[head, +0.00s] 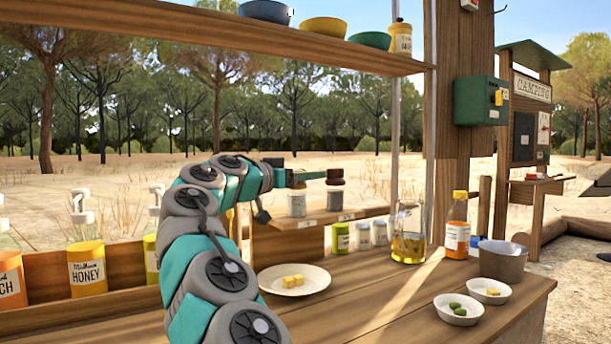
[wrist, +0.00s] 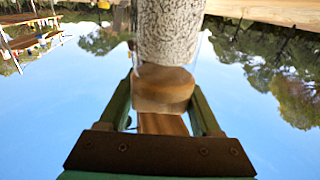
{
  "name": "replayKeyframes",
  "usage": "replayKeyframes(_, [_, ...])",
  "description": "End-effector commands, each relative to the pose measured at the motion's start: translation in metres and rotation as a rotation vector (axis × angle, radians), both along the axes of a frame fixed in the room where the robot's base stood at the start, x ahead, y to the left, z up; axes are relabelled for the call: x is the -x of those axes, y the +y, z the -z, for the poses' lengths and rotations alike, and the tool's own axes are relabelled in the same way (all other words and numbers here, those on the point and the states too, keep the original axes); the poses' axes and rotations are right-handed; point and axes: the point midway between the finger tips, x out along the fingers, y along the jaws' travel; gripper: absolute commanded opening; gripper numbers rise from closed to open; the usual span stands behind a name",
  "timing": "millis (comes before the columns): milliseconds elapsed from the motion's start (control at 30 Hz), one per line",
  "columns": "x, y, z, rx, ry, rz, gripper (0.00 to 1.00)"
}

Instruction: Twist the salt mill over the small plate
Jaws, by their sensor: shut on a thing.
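My gripper (head: 318,176) is shut on the wooden part of a mill, taken to be the salt mill (head: 335,177), above the small shelf. In the wrist view the wood (wrist: 163,90) sits between the two fingers, and a clear body with pale speckled grains shows beyond it. In the head view I cannot tell whether the grey body below the wood touches the shelf. A second grey, jar-like body (head: 297,204) stands on the shelf to the left, its top hidden by my gripper. The small plate (head: 315,285), cream with yellow cubes, lies on the counter below, to the left.
The small shelf (head: 275,241) stands behind the plate. Jars, an oil beaker (head: 408,240), an orange bottle (head: 457,228) and a grey pot (head: 502,262) stand to the right. Two small bowls, one with olives (head: 445,317), sit at front right. An upper shelf (head: 200,25) crosses above.

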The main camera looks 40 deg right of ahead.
Motion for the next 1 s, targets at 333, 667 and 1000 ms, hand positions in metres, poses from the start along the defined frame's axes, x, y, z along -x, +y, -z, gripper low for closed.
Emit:
replayKeyframes(333, [-0.0003,0.0002,-0.002,0.003,-0.001,0.007,0.09])
replayKeyframes(667, [-0.0003,0.0005,-0.0019,0.003,-0.001,0.007,0.76])
replayKeyframes(1000, [-0.0003,0.0002,-0.0006,0.001,0.0,0.008,0.95])
